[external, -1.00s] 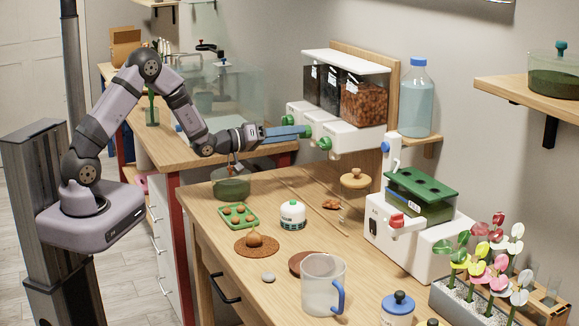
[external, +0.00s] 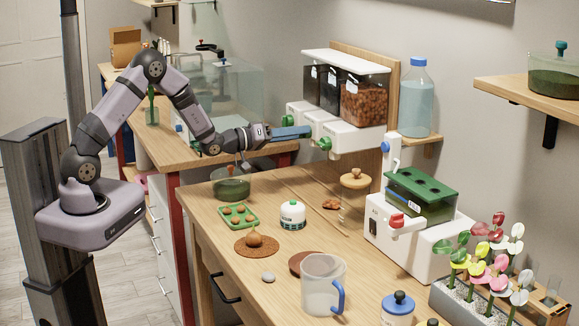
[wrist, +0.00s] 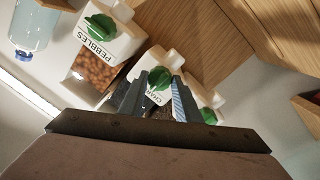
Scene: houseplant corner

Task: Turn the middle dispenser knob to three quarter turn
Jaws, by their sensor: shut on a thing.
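The dispenser (external: 352,136) is on the wall at the back, with three clear bins over white spouts and a green knob on each. My gripper (external: 308,131) reaches it from the left. In the wrist view my two fingers (wrist: 161,82) are closed on either side of the middle green knob (wrist: 159,77), on the spout between the other two. The middle knob is hidden behind my fingers in the external view. The pebbles knob (wrist: 100,27) and the third knob (wrist: 208,116) are outside my fingers. The middle label is partly covered.
A water bottle (external: 416,98) stands on a small shelf right of the dispenser. Below, the wooden bench holds a green tray (external: 238,216), a white jar (external: 292,214), a jug (external: 322,284) and a white machine (external: 394,240). The air left of the spouts is free.

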